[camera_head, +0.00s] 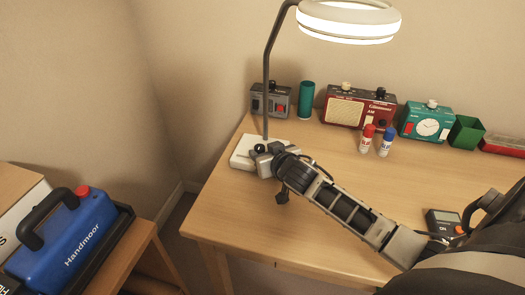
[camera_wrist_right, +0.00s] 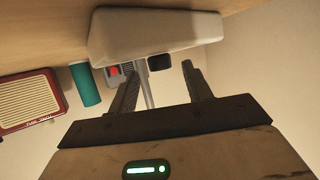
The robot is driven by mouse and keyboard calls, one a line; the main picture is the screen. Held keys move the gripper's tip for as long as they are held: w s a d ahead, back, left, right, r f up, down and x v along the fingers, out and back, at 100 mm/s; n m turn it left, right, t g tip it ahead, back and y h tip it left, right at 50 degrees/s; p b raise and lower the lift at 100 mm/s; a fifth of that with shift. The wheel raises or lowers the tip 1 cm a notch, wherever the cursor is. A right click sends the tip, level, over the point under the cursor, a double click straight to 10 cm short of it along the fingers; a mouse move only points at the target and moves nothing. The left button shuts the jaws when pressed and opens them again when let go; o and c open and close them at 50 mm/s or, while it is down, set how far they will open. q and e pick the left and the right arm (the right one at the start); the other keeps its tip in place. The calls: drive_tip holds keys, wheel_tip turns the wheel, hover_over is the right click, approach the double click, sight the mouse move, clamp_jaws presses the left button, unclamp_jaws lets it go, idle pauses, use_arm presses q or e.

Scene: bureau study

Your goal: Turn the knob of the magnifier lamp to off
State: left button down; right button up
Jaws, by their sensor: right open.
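The magnifier lamp (camera_head: 347,24) has a lit white ring at the top of the head view, a bent grey pole and a white base (camera_head: 237,158) at the desk's left edge. Its dark knob (camera_head: 259,148) is on the base. My right gripper (camera_head: 262,156) is at the base, open and empty. In the right wrist view the base (camera_wrist_right: 150,38) is at the top, and the black knob (camera_wrist_right: 160,63) appears in the gap between the open fingers (camera_wrist_right: 159,72). I cannot tell whether they touch it. My left gripper is not in view.
Two small bottles (camera_head: 367,139) (camera_head: 386,142) stand in front. A blue case (camera_head: 68,240) is on a lower table at left.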

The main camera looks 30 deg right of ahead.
sight(260, 149)
drive_tip(key=shift+x, duration=1.1)
drive_tip(key=shift+a, duration=0.1)
drive_tip(key=c, duration=1)
